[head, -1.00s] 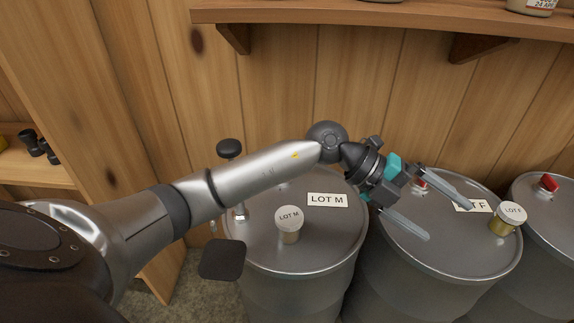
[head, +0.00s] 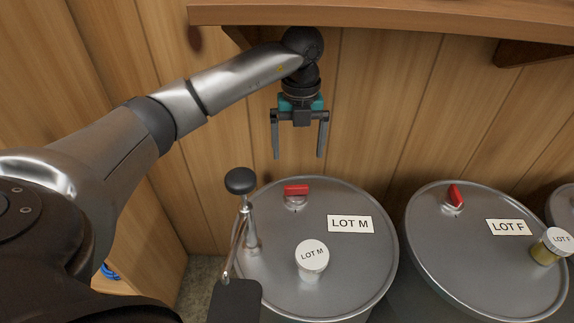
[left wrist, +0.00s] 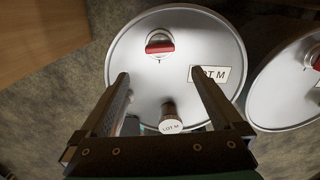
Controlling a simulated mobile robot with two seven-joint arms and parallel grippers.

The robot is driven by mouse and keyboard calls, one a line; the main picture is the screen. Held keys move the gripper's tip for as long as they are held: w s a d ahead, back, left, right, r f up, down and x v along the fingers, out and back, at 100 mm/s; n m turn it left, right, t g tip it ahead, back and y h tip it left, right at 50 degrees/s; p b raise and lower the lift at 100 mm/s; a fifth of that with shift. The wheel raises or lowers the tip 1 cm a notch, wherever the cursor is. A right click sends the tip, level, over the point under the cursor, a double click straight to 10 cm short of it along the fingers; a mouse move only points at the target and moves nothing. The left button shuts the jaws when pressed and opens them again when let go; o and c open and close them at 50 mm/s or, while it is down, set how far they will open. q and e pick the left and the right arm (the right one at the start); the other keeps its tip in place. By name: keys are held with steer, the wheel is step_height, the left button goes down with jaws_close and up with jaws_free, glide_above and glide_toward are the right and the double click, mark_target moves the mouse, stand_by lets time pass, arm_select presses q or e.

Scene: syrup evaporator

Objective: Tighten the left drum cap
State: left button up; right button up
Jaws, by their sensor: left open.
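The left drum (head: 352,270) is a grey metal drum labelled LOT M. Its red cap (head: 296,190) sits on the lid near the back edge; in the left wrist view the red cap (left wrist: 160,47) shows at the top of the lid, with a small dark mark just below it. My left gripper (head: 298,157) is open and empty, pointing down above and behind the red cap, apart from it. In the left wrist view its two fingers (left wrist: 160,82) straddle part of the lid. My right gripper is not in view.
A wooden shelf (head: 400,17) overhangs the back.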

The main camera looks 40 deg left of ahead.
mark_target(297, 186)
arm_select(q)
step_height(297, 186, down, 10)
steer(key=b, duration=0.3)
steer(key=shift+w+a+r+b, duration=0.1)
steer(key=shift+b, duration=0.3)
steer(key=shift+f+b, duration=0.4)
steer(key=shift+f, duration=0.65)
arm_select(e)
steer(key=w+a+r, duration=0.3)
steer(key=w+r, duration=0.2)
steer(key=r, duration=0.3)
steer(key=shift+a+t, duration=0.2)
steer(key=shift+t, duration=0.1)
arm_select(q)
steer(key=c, duration=1.3)
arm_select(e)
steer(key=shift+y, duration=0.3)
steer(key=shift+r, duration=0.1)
